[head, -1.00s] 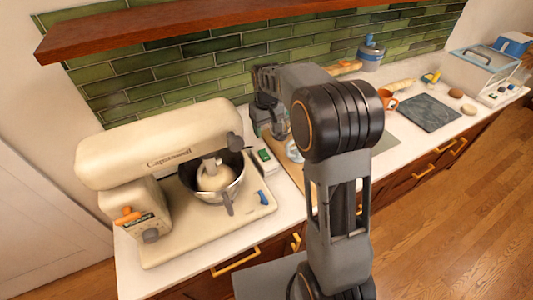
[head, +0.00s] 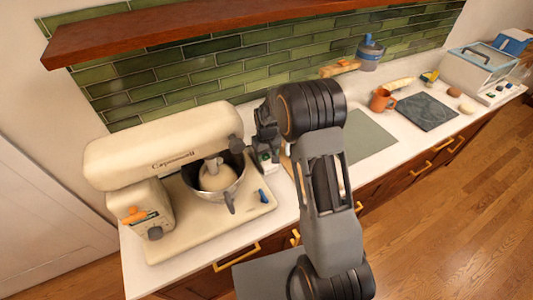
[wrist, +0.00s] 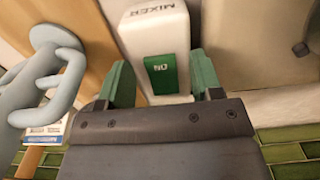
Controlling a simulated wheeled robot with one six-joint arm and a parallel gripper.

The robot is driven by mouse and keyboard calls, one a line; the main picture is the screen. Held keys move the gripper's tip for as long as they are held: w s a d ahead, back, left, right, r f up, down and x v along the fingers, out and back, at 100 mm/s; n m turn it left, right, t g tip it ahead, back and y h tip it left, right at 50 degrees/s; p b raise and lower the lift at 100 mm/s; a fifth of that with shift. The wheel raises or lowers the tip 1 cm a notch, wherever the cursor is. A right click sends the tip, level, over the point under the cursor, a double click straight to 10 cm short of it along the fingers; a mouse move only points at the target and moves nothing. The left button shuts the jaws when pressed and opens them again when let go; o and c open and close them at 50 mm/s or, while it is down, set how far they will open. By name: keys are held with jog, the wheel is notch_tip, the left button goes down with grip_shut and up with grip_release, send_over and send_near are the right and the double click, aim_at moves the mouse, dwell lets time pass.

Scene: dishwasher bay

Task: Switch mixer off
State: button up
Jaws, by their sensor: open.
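The cream stand mixer (head: 165,150) stands on the counter at the left in the head view, with a steel bowl (head: 228,190) of dough under its head. A small white switch box (wrist: 155,38) marked MIXER shows in the wrist view. A green panel (wrist: 162,74) on it bears small lettering that seems to read ON. My gripper (wrist: 162,86) is open, with its green fingertips on either side of the box's green end. I cannot tell whether they touch it. In the head view my gripper (head: 266,150) is beside the mixer's right side, mostly hiding the switch box.
A pale grey-blue looped object (wrist: 45,80) lies close on the left in the wrist view. An orange mug (head: 383,100), a dark slab (head: 427,111) and a glass-lidded appliance (head: 484,70) stand farther right. A wooden shelf (head: 200,28) overhangs the counter.

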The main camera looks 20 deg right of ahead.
jog(key=c, duration=0.9)
jog(key=shift+w+g, duration=0.2)
jog(key=shift+g, duration=0.3)
jog(key=shift+c, duration=0.2)
jog(key=shift+w+a+r+g+h, duration=0.1)
jog(key=shift+r+g+h, duration=0.15)
jog(key=shift+g, duration=0.75)
jog(key=o, duration=0.9)
jog(key=shift+o, duration=0.2)
jog(key=b+v, duration=0.3)
jog(key=v, duration=1)
jog(key=shift+r, duration=0.4)
jog(key=shift+w, duration=0.1)
